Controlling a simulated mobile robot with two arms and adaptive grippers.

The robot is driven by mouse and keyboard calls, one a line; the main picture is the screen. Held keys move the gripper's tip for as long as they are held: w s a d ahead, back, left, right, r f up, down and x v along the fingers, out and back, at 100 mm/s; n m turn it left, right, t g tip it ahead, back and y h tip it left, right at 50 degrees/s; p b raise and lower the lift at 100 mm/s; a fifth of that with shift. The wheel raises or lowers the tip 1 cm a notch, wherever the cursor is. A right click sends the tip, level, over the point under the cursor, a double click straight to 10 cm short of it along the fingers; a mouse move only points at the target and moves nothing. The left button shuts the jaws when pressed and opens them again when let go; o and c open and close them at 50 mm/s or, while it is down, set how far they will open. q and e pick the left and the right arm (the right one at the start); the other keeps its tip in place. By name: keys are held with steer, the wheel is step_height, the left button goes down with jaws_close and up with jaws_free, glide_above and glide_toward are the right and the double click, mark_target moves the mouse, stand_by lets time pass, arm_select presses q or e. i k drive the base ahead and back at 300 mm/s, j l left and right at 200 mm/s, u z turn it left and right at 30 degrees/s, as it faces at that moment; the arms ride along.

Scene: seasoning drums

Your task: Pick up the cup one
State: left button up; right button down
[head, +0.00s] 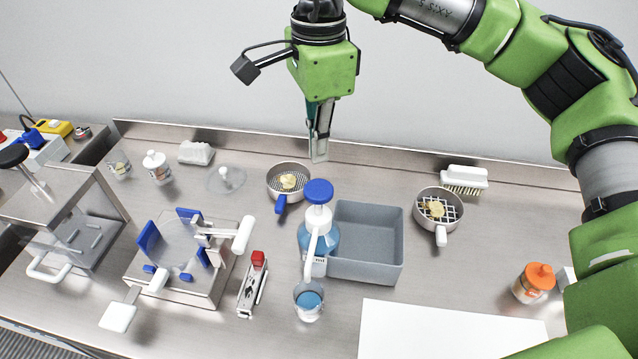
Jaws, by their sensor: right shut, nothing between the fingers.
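A clear cup (308,302) with blue liquid stands upright on the steel table, below the spout of a blue-topped pump bottle (318,230). Another small clear cup or jar (120,170) stands at the far left; I cannot tell which one the task calls cup one. My right gripper (319,158) points down, shut and empty, above the back of the table between the two round pans. It is well away from both cups. My left gripper is not in view.
A grey bin (366,242) sits right of the pump bottle. Two pans (289,182) (438,212), a stapler-like tool (252,285), a blue-clamped device (183,255), an orange-capped bottle (534,283) and a brush (464,180) stand around. A white board (450,332) lies at front right.

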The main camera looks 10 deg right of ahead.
mark_target(308, 298)
steer(key=k, duration=2)
